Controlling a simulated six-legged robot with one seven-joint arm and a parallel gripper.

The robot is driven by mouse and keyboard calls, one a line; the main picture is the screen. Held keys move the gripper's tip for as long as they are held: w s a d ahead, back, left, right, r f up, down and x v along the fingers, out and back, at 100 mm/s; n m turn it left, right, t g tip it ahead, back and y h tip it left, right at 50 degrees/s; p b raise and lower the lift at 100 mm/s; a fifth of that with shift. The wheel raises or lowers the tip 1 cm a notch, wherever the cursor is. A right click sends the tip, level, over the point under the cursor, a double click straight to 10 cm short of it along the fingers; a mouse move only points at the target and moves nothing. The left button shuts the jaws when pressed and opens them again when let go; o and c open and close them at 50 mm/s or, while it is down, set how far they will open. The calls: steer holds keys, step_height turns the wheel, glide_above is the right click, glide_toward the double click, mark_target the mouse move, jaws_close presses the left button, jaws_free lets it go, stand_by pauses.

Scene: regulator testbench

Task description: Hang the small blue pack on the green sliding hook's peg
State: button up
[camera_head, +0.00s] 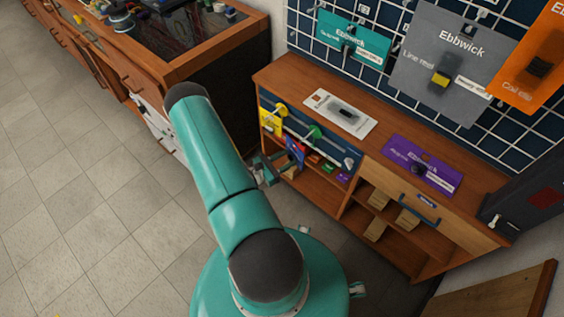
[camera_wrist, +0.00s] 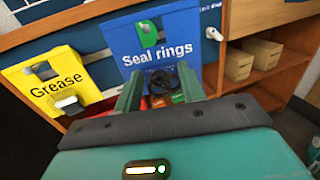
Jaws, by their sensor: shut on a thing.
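The small blue pack (camera_wrist: 160,40), labelled "Seal rings", hangs upright in front of my gripper (camera_wrist: 160,74) in the wrist view. My gripper is shut on its lower part, where a dark round item shows between the fingers. Green of the sliding hook (camera_wrist: 149,33) shows through the pack's top hole; I cannot tell whether the peg passes through it or stands behind. In the head view, the blue pack (camera_head: 294,151) is just below and left of the green hook (camera_head: 315,132) on the rail. My gripper (camera_head: 272,167) is partly hidden there by my arm.
A yellow "Grease" pack (camera_wrist: 55,85) is left of the blue pack, by a yellow hook (camera_head: 281,110). Shelves below hold small coloured packs and cardboard boxes (camera_wrist: 240,65). A white card (camera_head: 340,112) and a purple pack (camera_head: 422,165) lie on the bench top.

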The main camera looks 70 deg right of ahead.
mark_target(294, 152)
steer(key=shift+s+d+f, duration=0.1)
steer(key=shift+s+d, duration=0.2)
steer(key=shift+d, duration=0.35)
steer(key=shift+s+d, duration=0.25)
steer(key=shift+d, duration=0.35)
steer(key=shift+s+d+f, duration=0.1)
steer(key=shift+s+d, duration=0.2)
steer(key=shift+d, duration=0.35)
steer(key=shift+s+d+f, duration=0.2)
steer(key=shift+d+f, duration=0.1)
steer(key=shift+d, duration=0.3)
steer(key=shift+s, duration=0.1)
steer(key=o, duration=1.1)
steer(key=v, duration=1.4)
steer(key=shift+d, duration=0.15)
